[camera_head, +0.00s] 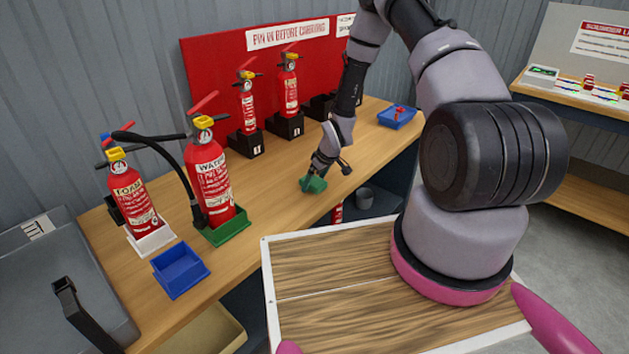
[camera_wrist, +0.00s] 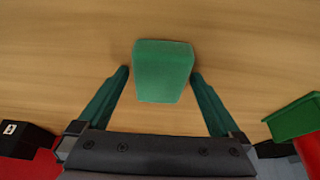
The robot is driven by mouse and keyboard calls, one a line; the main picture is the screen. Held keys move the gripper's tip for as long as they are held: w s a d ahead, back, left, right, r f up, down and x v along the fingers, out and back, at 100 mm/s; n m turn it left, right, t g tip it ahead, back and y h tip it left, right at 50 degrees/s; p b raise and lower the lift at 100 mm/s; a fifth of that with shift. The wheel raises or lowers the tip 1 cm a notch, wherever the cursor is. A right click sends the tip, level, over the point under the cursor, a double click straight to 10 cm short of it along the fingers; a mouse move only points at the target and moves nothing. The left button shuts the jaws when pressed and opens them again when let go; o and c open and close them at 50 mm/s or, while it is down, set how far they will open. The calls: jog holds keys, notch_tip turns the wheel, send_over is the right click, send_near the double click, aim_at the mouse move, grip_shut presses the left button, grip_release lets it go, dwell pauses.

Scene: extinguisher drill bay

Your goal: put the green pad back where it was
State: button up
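The green pad (camera_wrist: 163,72) is a small tapered block in the middle of the wrist view. I cannot tell whether the pad's underside touches the bench.
The WATER extinguisher (camera_head: 211,178) stands in a green tray (camera_head: 228,230), beside the FOAM extinguisher (camera_head: 134,195) in a white tray (camera_head: 152,240). An empty blue bin (camera_head: 180,270) is in front. Two extinguishers stand in black holders (camera_head: 245,144) behind. Another blue tray (camera_head: 397,118) holds something red. The bench (camera_head: 275,180) around my gripper is clear.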

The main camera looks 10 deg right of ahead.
jog(key=shift+r, duration=0.1)
jog(key=shift+r, duration=0.3)
jog(key=s+d+r+m+h, duration=0.1)
jog(key=s+d+r+m, duration=0.15)
jog(key=r, duration=0.95)
jog(key=s+d+r+m+t+h, duration=0.1)
jog(key=s+d+r, duration=0.15)
jog(key=r, duration=1.05)
jog(key=s+d+r+m, duration=0.2)
jog(key=s+r, duration=0.2)
jog(key=r, duration=0.8)
jog(key=s+a+r+m+t+y, duration=0.1)
jog(key=s+r+m, duration=0.5)
jog(key=s+r, duration=1.1)
jog(key=s+t, duration=0.1)
jog(key=s, duration=0.2)
jog(key=shift+s+a+r, duration=0.3)
jog(key=shift+a+r, duration=0.05)
